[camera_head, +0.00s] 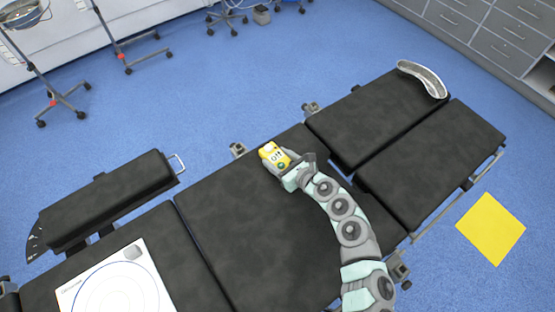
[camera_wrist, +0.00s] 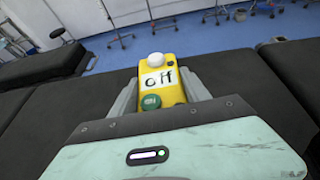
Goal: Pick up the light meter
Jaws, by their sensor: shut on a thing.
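The light meter (camera_head: 275,155) is a yellow box with a white dome, a white label reading "off" and a green round button. It also shows in the wrist view (camera_wrist: 174,97), between the two grey fingers. My gripper (camera_head: 281,162) is shut on the light meter, with a finger along each side of it. The meter is over the black middle section of the operating table (camera_head: 250,225). I cannot tell whether its underside touches the table. The wrist view also shows my gripper (camera_wrist: 168,96) from behind, and its body hides the meter's near end.
A silver kidney dish (camera_head: 421,79) lies at the table's far right end. A white board with circles (camera_head: 115,285) lies at the lower left. A separate padded arm rest (camera_head: 110,200) stands at the left. The table around the meter is clear.

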